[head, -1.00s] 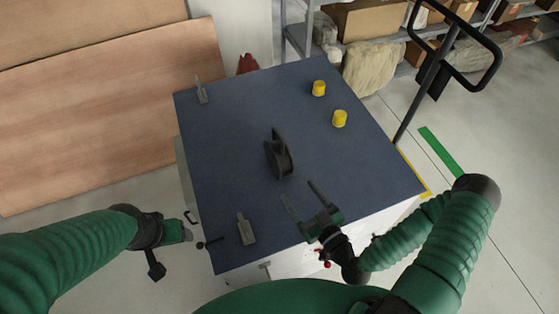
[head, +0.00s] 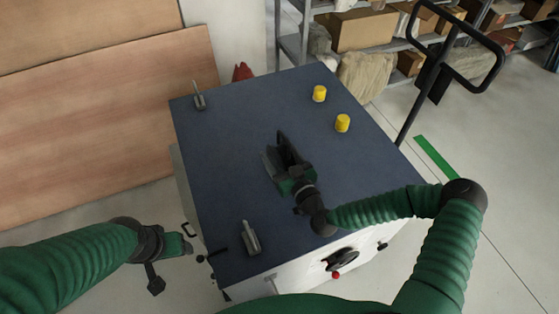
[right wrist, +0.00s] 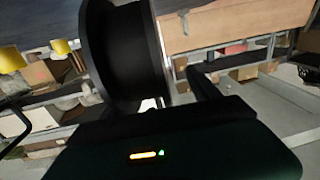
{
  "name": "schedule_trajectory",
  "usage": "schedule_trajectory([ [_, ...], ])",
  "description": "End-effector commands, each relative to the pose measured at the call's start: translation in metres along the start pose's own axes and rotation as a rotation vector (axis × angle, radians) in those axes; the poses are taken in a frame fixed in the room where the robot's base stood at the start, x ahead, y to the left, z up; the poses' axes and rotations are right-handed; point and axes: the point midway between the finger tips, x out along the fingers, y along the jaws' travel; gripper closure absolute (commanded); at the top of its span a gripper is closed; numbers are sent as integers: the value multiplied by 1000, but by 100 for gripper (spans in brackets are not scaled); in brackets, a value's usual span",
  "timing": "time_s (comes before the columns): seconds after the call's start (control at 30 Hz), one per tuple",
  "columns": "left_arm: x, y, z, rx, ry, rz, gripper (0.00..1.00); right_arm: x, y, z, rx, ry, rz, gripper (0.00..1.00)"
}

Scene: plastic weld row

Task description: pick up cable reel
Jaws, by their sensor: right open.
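The black cable reel (head: 286,148) stands on edge on the dark blue table top (head: 230,150), near its middle. My right gripper (head: 276,156) is open at the reel, with its fingers reaching along the near part of it. The gripper partly hides the reel in the head view. In the right wrist view, the reel's flanges and hub (right wrist: 128,50) fill the upper middle, close to the gripper, and one dark finger shows right of it. Whether the fingers touch the reel is not clear. My left gripper (head: 182,244) hangs off the table's left side, away from the reel; its jaws are unclear.
Two yellow cylinders (head: 320,93) (head: 343,123) stand at the table's right. Grey clamp-like pieces sit at the far left corner (head: 199,98) and near left (head: 250,238). A black handle frame (head: 450,60) rises at the right. Table around the reel is clear.

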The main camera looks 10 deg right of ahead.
Motion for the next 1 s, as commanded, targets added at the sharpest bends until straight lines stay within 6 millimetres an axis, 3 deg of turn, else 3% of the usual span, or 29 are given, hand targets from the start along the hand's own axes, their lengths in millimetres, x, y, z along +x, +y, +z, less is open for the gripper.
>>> schedule_trajectory([
  [0.2,0,0,0,1,0,0,32,1,4,1,2,0,1,29],
  [0.73,0,0,0,1,0,0,32,2,1,1,-1,0,1,98],
  [1.0,0,0,0,1,0,0,32,2,2,-2,-1,7,2,100],
])
